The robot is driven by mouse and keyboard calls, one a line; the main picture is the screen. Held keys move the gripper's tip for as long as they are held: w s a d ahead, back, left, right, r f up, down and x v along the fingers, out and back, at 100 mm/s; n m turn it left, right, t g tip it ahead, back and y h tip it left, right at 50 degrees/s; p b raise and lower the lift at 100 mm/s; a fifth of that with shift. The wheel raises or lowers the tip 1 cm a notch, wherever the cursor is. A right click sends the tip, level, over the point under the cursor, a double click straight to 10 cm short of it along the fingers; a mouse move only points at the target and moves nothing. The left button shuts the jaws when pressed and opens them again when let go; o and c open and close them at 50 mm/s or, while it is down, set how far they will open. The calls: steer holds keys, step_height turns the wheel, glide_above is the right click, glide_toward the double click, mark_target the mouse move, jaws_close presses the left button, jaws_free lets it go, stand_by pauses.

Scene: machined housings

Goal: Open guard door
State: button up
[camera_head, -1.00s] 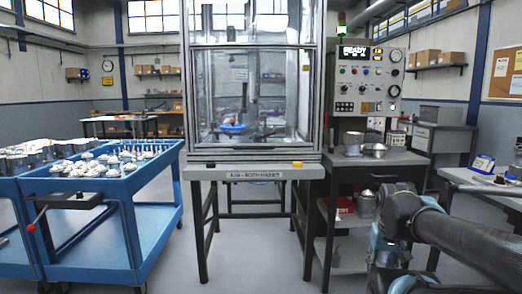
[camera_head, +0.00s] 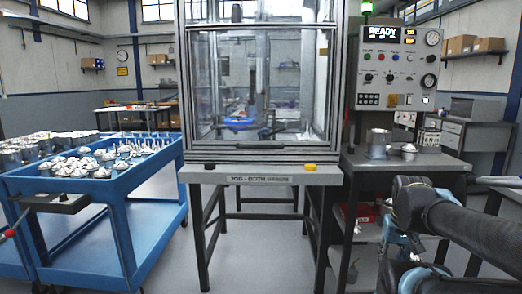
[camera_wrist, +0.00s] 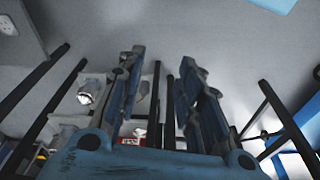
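The guard door (camera_head: 262,148) is a clear panel in a grey metal frame on the front of the machine. It is down and closed, with its bottom rail just above the table edge. Behind the panel a blue round part shows inside. My gripper (camera_wrist: 160,72) shows in the wrist view with its two fingers apart and nothing between them. It is low, away from the door, facing the floor and shelf area. In the head view my arm is at the lower right, and I cannot make out the fingertips there.
A control panel (camera_head: 397,65) reading READY stands right of the door. A dark bench (camera_head: 400,166) below it holds metal parts. A blue cart (camera_head: 130,225) with many housings stands at the left. A black and a yellow button flank the label on the machine table (camera_head: 262,174).

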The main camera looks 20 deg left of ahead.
steer(key=m+t+y, duration=1)
steer(key=t+y, duration=0.2)
steer(key=t, duration=0.2)
glide_toward(259, 147)
steer(key=x, duration=1.1)
steer(key=shift+w+d+f, duration=0.15)
steer(key=shift+d+f, duration=0.1)
